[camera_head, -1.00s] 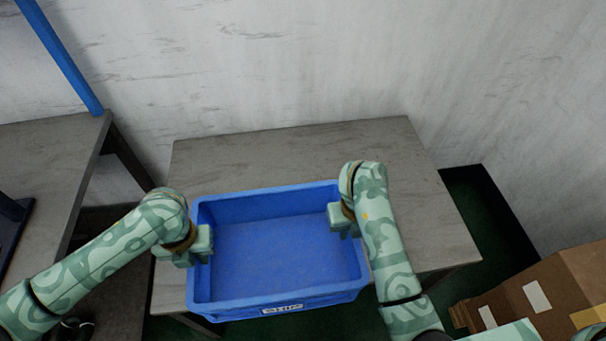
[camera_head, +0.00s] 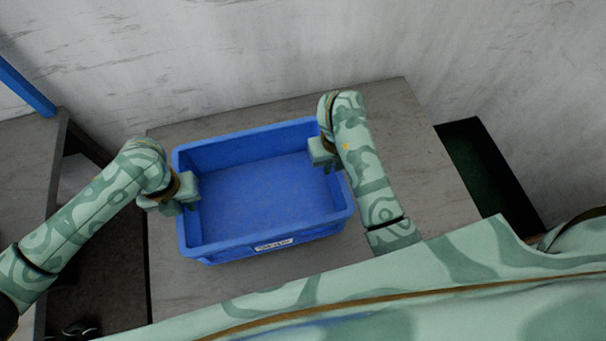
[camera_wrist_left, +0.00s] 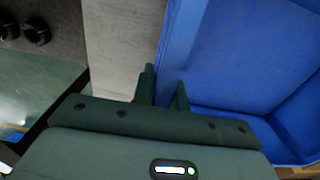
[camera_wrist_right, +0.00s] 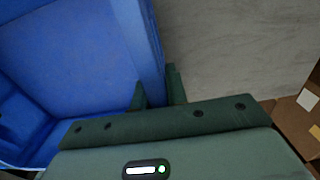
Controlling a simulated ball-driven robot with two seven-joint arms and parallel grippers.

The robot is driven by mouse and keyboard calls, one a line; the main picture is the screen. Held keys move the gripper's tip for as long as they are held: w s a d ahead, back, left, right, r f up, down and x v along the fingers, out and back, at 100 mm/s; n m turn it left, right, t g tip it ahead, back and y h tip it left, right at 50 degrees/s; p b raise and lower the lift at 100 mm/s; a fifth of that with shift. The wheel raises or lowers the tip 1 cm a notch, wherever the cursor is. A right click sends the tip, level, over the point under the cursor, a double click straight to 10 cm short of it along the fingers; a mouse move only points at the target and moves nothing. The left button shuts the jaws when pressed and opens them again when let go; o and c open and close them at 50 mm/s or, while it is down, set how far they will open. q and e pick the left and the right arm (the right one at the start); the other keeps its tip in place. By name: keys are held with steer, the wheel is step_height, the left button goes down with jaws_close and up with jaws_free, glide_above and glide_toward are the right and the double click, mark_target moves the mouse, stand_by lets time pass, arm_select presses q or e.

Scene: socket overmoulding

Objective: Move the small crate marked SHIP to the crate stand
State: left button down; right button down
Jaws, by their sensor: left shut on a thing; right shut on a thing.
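The small blue crate (camera_head: 262,192) is empty and has a white label (camera_head: 273,244) on its front wall, too small to read surely now. It is over the grey table-like stand (camera_head: 215,290); I cannot tell whether it rests on the top or hangs just above. My left gripper (camera_head: 184,196) is shut on the crate's left wall, which also shows in the left wrist view (camera_wrist_left: 170,60). My right gripper (camera_head: 326,156) is shut on the right wall, seen in the right wrist view (camera_wrist_right: 150,50).
A second grey table (camera_head: 30,165) with a blue post (camera_head: 25,88) stands at the left. A pale wall (camera_head: 250,50) is behind the stand. Cardboard boxes (camera_wrist_right: 305,115) show at the right wrist view's edge. Bare stand top lies right of the crate.

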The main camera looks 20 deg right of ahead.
arm_select(q)
steer(key=shift+w+a+f, duration=0.15)
steer(key=shift+a, duration=0.05)
arm_select(e)
steer(key=shift+a+f, duration=0.1)
steer(key=shift+f, duration=0.05)
